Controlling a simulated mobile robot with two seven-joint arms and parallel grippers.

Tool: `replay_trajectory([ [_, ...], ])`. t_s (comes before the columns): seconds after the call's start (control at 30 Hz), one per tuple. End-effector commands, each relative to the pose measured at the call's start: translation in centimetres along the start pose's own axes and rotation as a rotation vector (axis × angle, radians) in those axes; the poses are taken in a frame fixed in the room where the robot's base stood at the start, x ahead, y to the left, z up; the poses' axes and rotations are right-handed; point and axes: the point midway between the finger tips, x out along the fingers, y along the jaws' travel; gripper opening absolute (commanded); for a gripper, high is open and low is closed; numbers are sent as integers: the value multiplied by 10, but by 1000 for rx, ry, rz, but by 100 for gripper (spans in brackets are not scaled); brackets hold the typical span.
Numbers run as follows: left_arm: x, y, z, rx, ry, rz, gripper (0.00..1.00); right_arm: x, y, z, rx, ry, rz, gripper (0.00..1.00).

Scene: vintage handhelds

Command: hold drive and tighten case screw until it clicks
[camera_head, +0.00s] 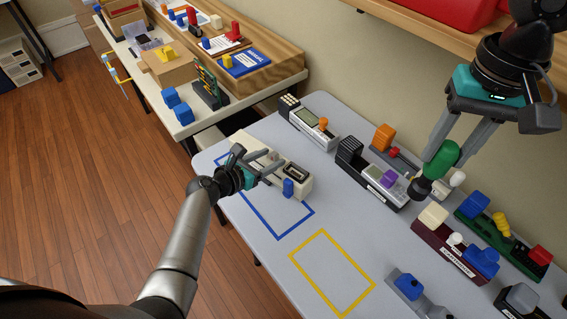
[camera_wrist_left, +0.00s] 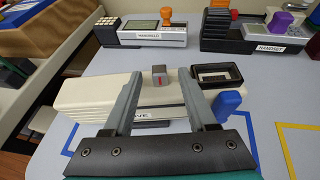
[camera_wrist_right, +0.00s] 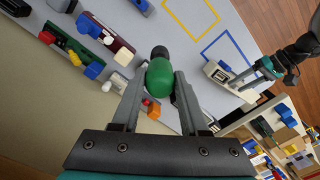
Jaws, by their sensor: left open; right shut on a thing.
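My right gripper (camera_head: 442,148) is shut on a green-handled tool (camera_wrist_right: 160,78) with a dark end, held above the handset (camera_head: 372,176), away from the drive. I cannot make out the case screw.
A yellow outline (camera_head: 331,272) on the grey table is empty. The handheld (camera_head: 308,122) stands behind the drive. Maroon (camera_head: 448,250) and green (camera_head: 500,243) devices crowd the right side. A side bench (camera_head: 203,118) carries blue blocks and booklets.

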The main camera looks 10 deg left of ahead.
Motion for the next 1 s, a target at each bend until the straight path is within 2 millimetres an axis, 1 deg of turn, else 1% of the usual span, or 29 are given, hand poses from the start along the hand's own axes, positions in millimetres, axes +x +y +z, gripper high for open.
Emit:
replay_trajectory([
  [0.3, 3, 0, 0, 0, 0, 0, 57, 0, 0, 0, 0, 1, 0, 0],
  [0.37, 3, 0, 0, 0, 0, 0, 52, 0, 0, 0, 0, 1, 0, 0],
  [0.8, 2, 0, 0, 0, 0, 0, 2, 0, 0, 0, 0, 1, 0, 0],
  [0.83, 2, 0, 0, 0, 0, 0, 0, 0, 0, 0, 0, 1, 0, 0],
  [1.0, 2, 0, 0, 1, 1, 0, 0, 0, 0, 0, 0, 1, 0, 0],
])
